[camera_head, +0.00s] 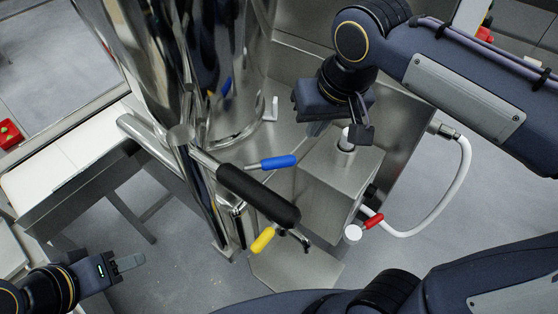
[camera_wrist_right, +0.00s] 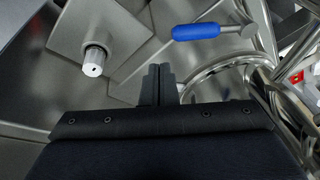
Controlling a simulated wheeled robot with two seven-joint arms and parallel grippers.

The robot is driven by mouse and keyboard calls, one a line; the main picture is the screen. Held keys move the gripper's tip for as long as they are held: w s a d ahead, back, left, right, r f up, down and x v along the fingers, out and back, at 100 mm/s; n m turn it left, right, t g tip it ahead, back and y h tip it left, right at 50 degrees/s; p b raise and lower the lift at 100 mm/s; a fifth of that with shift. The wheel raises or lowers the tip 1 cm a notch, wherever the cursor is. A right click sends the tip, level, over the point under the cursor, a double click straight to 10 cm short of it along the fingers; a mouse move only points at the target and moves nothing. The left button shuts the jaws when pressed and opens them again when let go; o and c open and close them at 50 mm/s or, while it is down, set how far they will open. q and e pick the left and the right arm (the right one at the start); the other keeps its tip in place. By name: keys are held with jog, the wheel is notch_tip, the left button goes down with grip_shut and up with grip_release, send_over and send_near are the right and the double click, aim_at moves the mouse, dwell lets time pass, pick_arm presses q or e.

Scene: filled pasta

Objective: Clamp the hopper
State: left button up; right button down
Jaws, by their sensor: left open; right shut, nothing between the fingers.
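The hopper appears to be the large shiny steel vessel (camera_head: 180,60) at the upper left of the head view. A lever with a blue handle (camera_head: 272,162) sits beside its base and also shows in the right wrist view (camera_wrist_right: 196,31). A lever with a yellow handle (camera_head: 263,239) is lower down, near a thick black grip (camera_head: 258,193) on a steel bar. My right gripper (camera_head: 362,128) is shut and empty, right of the blue handle and apart from it. Its fingertips show in the wrist view (camera_wrist_right: 158,84). My left gripper (camera_head: 128,262) is open and empty at the lower left.
A steel box (camera_head: 340,182) carries a short white-topped post (camera_head: 346,141) close to my right gripper. A white hose (camera_head: 455,190) with a red handle (camera_head: 373,220) curves on the right. A white worktop (camera_head: 85,155) lies left of the vessel. Floor is open at the lower left.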

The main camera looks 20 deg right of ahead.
aim_at(264, 170)
pick_arm(q)
jog(key=f, duration=0.1)
jog(key=f+b, duration=0.1)
jog(key=shift+s+a+f+b, duration=0.1)
jog(key=shift+s+f+b, duration=0.1)
jog(key=shift+f+b, duration=0.1)
pick_arm(e)
jog(key=w+a+r+h, duration=0.1)
jog(key=w+a, duration=0.3)
jog(key=a, duration=0.1)
jog(key=shift+a+r, duration=0.15)
jog(key=shift+a, duration=0.15)
jog(key=x, duration=1)
jog(key=shift+d, duration=0.2)
jog(key=s, duration=0.1)
jog(key=s+r, duration=0.1)
jog(key=s, duration=0.1)
jog(key=shift+s, duration=0.3)
pick_arm(q)
jog(key=shift+r, duration=0.25)
pick_arm(e)
jog(key=shift+s+a+f, duration=0.1)
jog(key=shift+s, duration=0.05)
pick_arm(q)
jog(key=shift+w+p, duration=0.1)
jog(key=shift+p, duration=0.2)
